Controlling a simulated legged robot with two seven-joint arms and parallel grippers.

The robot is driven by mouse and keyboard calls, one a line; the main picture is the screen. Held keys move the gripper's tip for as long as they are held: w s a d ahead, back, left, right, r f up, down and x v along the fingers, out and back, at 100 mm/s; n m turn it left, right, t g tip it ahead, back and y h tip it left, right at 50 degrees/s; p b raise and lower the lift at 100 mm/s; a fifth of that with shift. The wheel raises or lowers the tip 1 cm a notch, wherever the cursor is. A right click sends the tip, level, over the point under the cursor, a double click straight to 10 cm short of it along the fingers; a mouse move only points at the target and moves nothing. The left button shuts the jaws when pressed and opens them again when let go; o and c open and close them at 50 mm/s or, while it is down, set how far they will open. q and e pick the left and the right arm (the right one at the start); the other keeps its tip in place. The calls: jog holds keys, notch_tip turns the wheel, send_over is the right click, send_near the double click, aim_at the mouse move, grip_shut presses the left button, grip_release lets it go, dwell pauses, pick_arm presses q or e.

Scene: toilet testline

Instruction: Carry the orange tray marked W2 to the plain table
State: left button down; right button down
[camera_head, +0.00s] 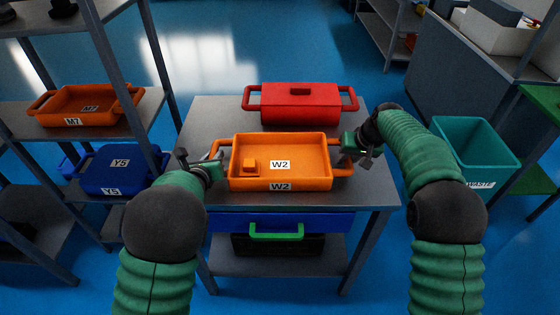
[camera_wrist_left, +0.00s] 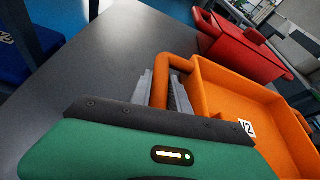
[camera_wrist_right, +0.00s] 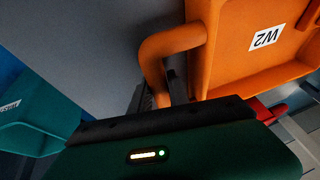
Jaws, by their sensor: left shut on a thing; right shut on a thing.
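The orange tray marked W2 (camera_head: 310,155) is on or just above the grey table (camera_head: 205,122); I cannot tell if it touches. A small orange block (camera_head: 249,166) lies inside it at the left. My left gripper (camera_head: 216,166) is shut on the tray's left handle, which also shows in the left wrist view (camera_wrist_left: 160,80). My right gripper (camera_head: 350,150) is shut on the right handle, seen in the right wrist view (camera_wrist_right: 165,45). The jaws partly hide both handles.
A red lidded box (camera_head: 300,108) stands close behind the tray. A shelf on the left holds an orange tray marked M7 (camera_head: 72,108) and a blue box marked Y5 (camera_head: 122,172). A teal bin (camera_head: 475,150) stands at the right. Blue floor (camera_head: 250,45) is clear behind the table.

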pick_arm(q)
jog(key=shift+r, duration=0.15)
pick_arm(e)
jog(key=shift+d+r, duration=0.1)
jog(key=shift+r, duration=0.05)
